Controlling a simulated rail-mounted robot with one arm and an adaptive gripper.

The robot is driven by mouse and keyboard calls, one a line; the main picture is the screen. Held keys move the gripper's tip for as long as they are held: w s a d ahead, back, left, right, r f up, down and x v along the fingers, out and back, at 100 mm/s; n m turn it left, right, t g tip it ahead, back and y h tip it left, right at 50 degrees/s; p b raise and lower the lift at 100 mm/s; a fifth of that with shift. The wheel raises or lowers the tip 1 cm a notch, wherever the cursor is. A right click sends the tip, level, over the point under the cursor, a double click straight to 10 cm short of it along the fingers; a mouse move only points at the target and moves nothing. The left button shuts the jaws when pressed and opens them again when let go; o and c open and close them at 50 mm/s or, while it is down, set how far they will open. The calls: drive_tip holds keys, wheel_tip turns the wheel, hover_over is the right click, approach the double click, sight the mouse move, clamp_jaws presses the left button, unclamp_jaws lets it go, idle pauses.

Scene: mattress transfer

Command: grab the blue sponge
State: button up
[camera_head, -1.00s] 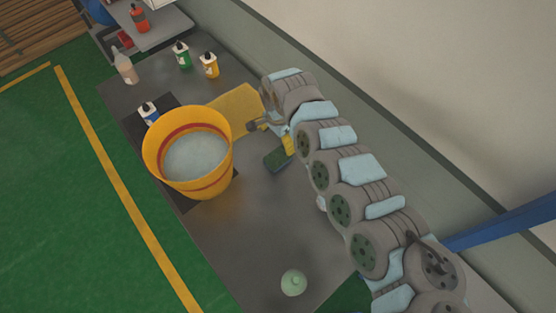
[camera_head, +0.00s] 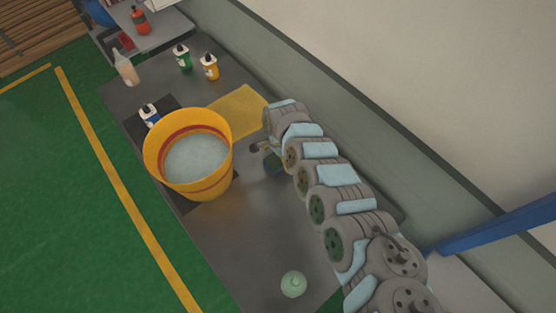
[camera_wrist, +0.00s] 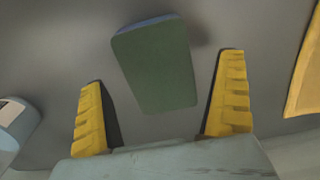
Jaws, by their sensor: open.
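The sponge (camera_head: 273,166) lies on the grey table to the right of the yellow bucket, partly hidden by my arm in the head view. In the wrist view the sponge (camera_wrist: 158,66) shows a dark green upper face with a blue edge at its far side. My gripper (camera_wrist: 162,72) is open, with one yellow finger on each side of the sponge's near part. Gaps show between both fingers and the sponge. I cannot tell how high the fingers are above the table.
The yellow bucket (camera_head: 187,190) with pale liquid stands left of the sponge. A yellow cloth (camera_head: 240,108) lies behind it. Several bottles (camera_head: 182,58) stand at the far end. A pale green round object (camera_head: 293,284) is at the near end. A wall runs along the right.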

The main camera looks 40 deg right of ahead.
drive_tip(key=shift+f, duration=0.75)
drive_tip(key=c, duration=0.8)
drive_tip(key=shift+r, duration=0.15)
